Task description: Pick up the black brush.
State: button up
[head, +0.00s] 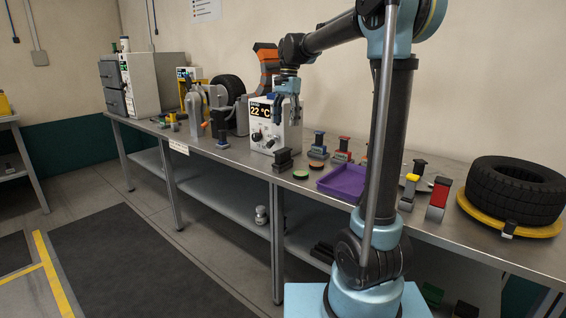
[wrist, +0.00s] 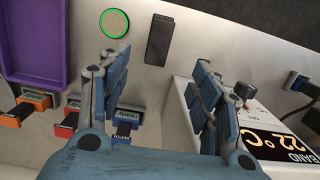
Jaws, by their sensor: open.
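The black brush (head: 283,160) stands on the metal bench, in front of the white box with the 22 °C display. In the wrist view the brush (wrist: 159,39) shows from above as a dark oblong, beyond the fingertips and roughly in line with the gap between them. My gripper (head: 287,112) is above the bench and over the brush, in front of the display box. In the wrist view my gripper (wrist: 160,72) has its two blue fingers spread wide with nothing between them. The brush is apart from both fingers.
The display box (head: 272,125) stands close behind my gripper; it is near the right finger in the wrist view (wrist: 240,110). A purple tray (head: 338,182), a blue-handled tool (head: 318,148) and a red one (head: 343,153) are to the right.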

send_near(282, 161)
jog(key=f, duration=0.1)
jog(key=w+f, duration=0.1)
jog(key=f, duration=0.1)
jog(key=w+f, duration=0.1)
jog(key=f, duration=0.1)
jog(key=shift+w+a, duration=0.15)
jog(key=shift+a, duration=0.1)
jog(key=shift+s+a+f, duration=0.1)
jog(key=shift+s+f, duration=0.1)
jog(key=shift+f, duration=1.35)
jog(key=shift+s+f, duration=0.2)
jog(key=shift+f, duration=1.3)
jog(key=c, duration=1.3)
